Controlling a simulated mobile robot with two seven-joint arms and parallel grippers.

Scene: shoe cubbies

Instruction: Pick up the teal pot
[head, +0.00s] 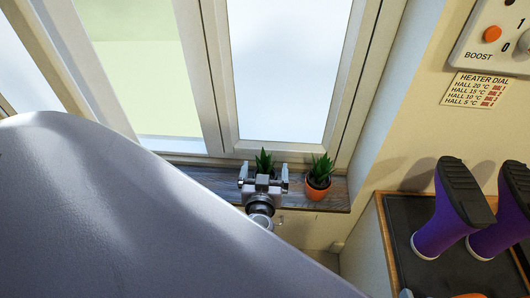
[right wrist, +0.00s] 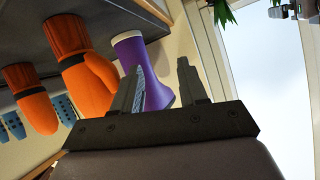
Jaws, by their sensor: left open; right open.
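A green spiky plant (head: 264,160) shows behind my left gripper (head: 264,182) on the windowsill in the head view. Its pot is hidden by the gripper, so I cannot see any teal. The left gripper is open, its two fingers on either side of the plant's lower part as seen from the head; I cannot tell whether they touch a pot. In the right wrist view, my right gripper (right wrist: 162,66) is open, with nothing visible between its fingers. Green leaves (right wrist: 222,13) show at that view's top edge.
A terracotta pot (head: 318,190) with a plant stands close to the right on the dark sill (head: 338,197). Purple boots (head: 435,215) stand on a dark-topped unit at right. Orange gloves (right wrist: 85,85) and a purple boot (right wrist: 157,92) show beyond my right gripper.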

